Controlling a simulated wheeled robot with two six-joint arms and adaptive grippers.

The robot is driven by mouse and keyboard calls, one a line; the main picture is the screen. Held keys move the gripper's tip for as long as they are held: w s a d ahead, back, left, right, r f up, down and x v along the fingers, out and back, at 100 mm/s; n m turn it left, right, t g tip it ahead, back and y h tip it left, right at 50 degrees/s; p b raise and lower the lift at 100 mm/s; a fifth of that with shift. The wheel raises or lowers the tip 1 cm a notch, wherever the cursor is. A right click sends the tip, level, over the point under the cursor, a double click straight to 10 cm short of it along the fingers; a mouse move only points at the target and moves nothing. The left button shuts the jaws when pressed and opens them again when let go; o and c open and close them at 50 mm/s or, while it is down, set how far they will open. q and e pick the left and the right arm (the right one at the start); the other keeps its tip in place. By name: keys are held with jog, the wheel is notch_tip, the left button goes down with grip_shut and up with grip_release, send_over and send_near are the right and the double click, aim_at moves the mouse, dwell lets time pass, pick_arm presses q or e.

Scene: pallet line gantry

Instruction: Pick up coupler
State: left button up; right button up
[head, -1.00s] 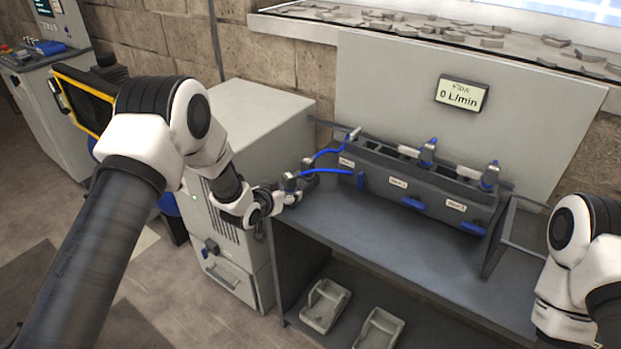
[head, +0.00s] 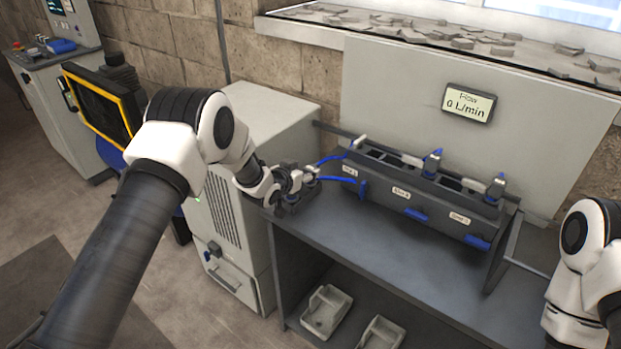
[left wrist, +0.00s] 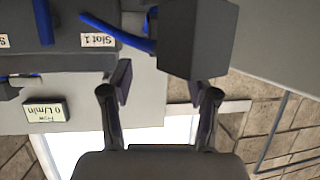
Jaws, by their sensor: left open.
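The coupler is hard to make out. Blue hoses (head: 338,179) run from the slotted manifold to small grey fittings on a dark block (head: 298,202) at the bench's left end, mostly hidden by my left gripper (head: 305,177). In the left wrist view my left gripper (left wrist: 165,90) is open with nothing between its fingertips. The dark block (left wrist: 198,40) fills the view just beyond the right finger, and a blue hose (left wrist: 118,33) runs behind it. Whether a finger touches the block, I cannot tell. My right gripper is out of view; only its arm shows at the right.
The dark manifold (head: 400,190) with slot labels, blue levers and upright blue-and-grey fittings stands on the bench (head: 360,235). A flow display (head: 468,103) reads 0 L/min. A grey cabinet (head: 262,115) stands left of the bench. Two trays (head: 326,312) lie below. The bench front is clear.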

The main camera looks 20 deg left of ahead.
aim_at(310, 169)
pick_arm(q)
jog(key=x, duration=0.2)
jog(key=p+x, duration=0.1)
jog(key=x, duration=0.2)
jog(key=shift+s+a+f, duration=0.1)
jog(key=shift+a+f, duration=0.05)
jog(key=shift+f, duration=0.05)
jog(key=shift+s+r, duration=0.1)
jog(key=shift+s, duration=0.05)
grip_shut()
